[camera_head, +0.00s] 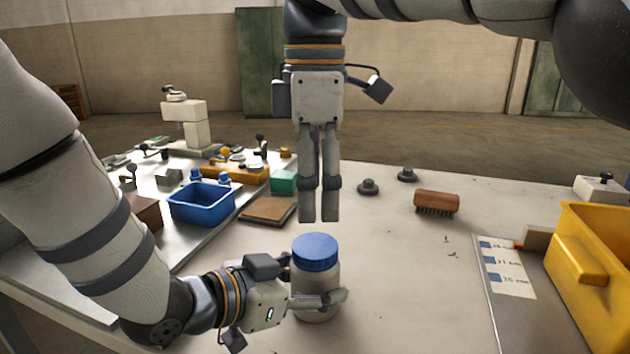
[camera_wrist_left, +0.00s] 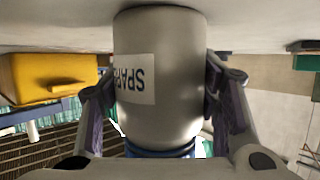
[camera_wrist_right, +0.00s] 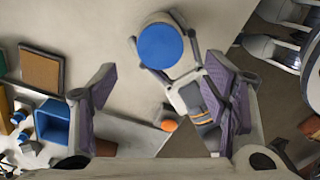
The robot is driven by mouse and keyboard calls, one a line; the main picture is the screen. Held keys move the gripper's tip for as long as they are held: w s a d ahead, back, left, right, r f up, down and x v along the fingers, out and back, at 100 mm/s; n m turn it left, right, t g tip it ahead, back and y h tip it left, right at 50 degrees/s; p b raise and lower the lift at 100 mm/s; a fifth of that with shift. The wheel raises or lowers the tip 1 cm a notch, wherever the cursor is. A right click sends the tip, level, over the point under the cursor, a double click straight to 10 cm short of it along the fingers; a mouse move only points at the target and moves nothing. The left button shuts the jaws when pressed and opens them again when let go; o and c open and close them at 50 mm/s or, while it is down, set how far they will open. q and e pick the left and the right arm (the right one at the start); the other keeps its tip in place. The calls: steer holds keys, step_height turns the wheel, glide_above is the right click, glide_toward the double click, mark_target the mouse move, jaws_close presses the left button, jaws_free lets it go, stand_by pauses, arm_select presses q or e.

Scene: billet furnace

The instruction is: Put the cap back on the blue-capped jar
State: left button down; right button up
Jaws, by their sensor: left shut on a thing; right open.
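The jar (camera_head: 316,285) is pale with a blue cap (camera_head: 317,251) on its top, and stands upright on the table. Whether the cap is threaded tight cannot be told. My left gripper (camera_head: 322,297) is shut on the jar's body, low down, from the left. In the left wrist view the jar (camera_wrist_left: 180,90) is between the two fingers, with a SPARE label upside down. My right gripper (camera_head: 318,212) points down above the cap, open and empty, apart from it. In the right wrist view the cap (camera_wrist_right: 160,46) lies beyond the fingertips, toward the top.
A blue bin (camera_head: 203,203), a brown pad (camera_head: 267,210) and small parts are on the left. A brush (camera_head: 436,203) and dark round pieces (camera_head: 368,188) lie behind right. A yellow bin (camera_head: 592,270) and a printed sheet (camera_head: 506,268) are at right. Table between jar and sheet is mostly clear.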

mark_target(315, 245)
step_height(315, 245, down, 8)
steer(key=shift+r, duration=0.15)
stand_by(0.3)
steer(key=c, duration=1.2)
steer(key=m, duration=0.8)
steer(key=shift+m, duration=0.4)
steer(key=m, duration=0.6)
steer(key=o, duration=1.4)
steer(key=shift+c, duration=0.2)
